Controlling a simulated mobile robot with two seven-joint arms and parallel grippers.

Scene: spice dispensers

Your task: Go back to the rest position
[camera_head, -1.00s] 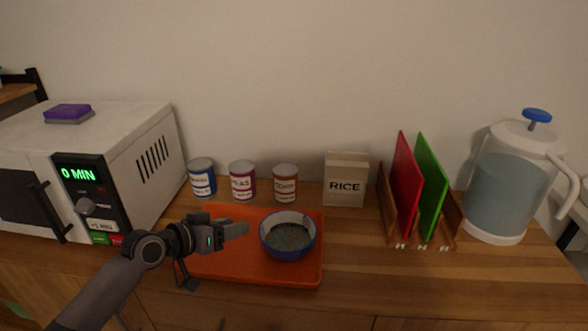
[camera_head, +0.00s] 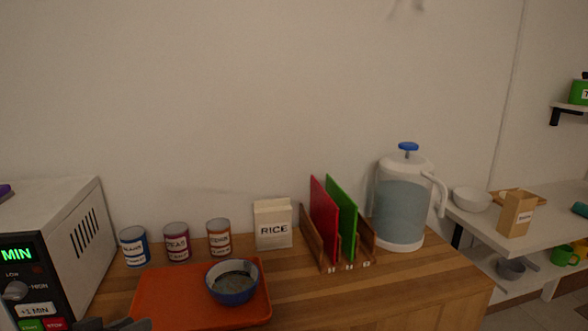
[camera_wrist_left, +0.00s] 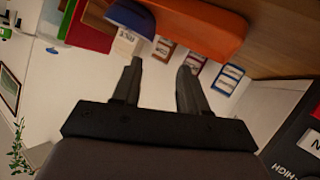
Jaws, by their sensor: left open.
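My left gripper (camera_head: 112,325) shows only at the bottom left edge of the head view, in front of the orange tray. In the left wrist view its two dark fingers (camera_wrist_left: 158,88) are apart with nothing between them. The blue bowl (camera_head: 232,283) with dark contents sits on the orange tray (camera_head: 170,301); in the left wrist view the bowl (camera_wrist_left: 131,18) and tray (camera_wrist_left: 205,27) lie beyond the fingers, apart from them. My right gripper is in neither view.
The microwave (camera_head: 75,232) stands at the left. Several cans, a rice box (camera_head: 273,224), red and green boards in a wooden rack (camera_head: 366,236) and a water dispenser (camera_head: 403,205) line the counter's back. A white shelf (camera_head: 540,215) is at the right. The counter's front right is clear.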

